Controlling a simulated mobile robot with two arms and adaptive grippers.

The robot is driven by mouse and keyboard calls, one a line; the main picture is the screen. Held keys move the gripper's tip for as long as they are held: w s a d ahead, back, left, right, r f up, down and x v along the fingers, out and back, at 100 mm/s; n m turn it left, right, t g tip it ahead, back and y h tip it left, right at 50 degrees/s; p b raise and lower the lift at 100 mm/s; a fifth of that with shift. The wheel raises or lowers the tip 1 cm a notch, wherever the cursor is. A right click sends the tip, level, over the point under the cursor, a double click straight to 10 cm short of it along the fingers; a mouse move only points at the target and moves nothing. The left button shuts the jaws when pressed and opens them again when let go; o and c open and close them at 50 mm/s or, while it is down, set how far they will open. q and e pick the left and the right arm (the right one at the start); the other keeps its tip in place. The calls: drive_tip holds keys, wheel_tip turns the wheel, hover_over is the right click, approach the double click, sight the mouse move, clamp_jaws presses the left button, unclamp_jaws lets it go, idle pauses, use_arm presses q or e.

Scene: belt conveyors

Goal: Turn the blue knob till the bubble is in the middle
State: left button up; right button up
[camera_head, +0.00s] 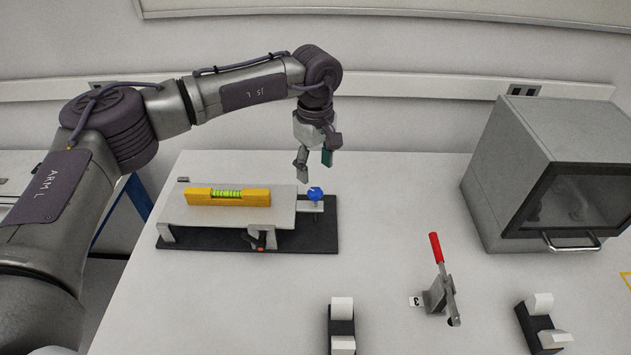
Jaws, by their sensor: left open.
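The blue knob (315,193) stands at the right end of a tilting plate fixture (283,204) on a black base (325,238). A yellow spirit level (250,197) lies on the plate. Its green vial (227,193) shows at the middle of the level, but the bubble is too small to place. My left gripper (315,170) points down, open and empty, just above the blue knob and apart from it in the picture. My right gripper is not in view.
A toggle clamp with a red handle (436,248) stands right of the fixture. A grey box oven (532,150) with a dark window is at the right. Black blocks with white pieces (342,325) sit at the front. White table between is clear.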

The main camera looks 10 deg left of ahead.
sight(316, 191)
use_arm(q)
wheel_tip(316, 191, down, 7)
drive_tip(key=shift+r+p, duration=0.15)
drive_tip(key=shift+p, duration=0.65)
drive_tip(key=shift+d, duration=0.1)
drive_tip(key=c, duration=1.2)
drive_tip(key=shift+o, duration=0.2)
drive_tip(key=shift+n+b, duration=0.9)
drive_tip(key=shift+b, duration=0.15)
drive_tip(key=n+b, duration=0.2)
drive_tip(key=shift+f+n, duration=0.2)
drive_tip(key=shift+n, duration=0.1)
drive_tip(key=n+b, duration=0.4)
drive_tip(key=n, duration=0.2)
drive_tip(key=shift+r, duration=0.1)
drive_tip(key=n+b, duration=0.3)
drive_tip(key=n, duration=0.3)
drive_tip(key=shift+w+n, duration=0.1)
drive_tip(key=shift+n, duration=0.3)
drive_tip(key=n+b, duration=0.1)
drive_tip(key=n, duration=0.2)
drive_tip(key=shift+r+b, duration=0.1)
drive_tip(key=shift+b, duration=0.3)
drive_tip(key=shift+n+b, duration=0.4)
drive_tip(key=shift+n, duration=1.3)
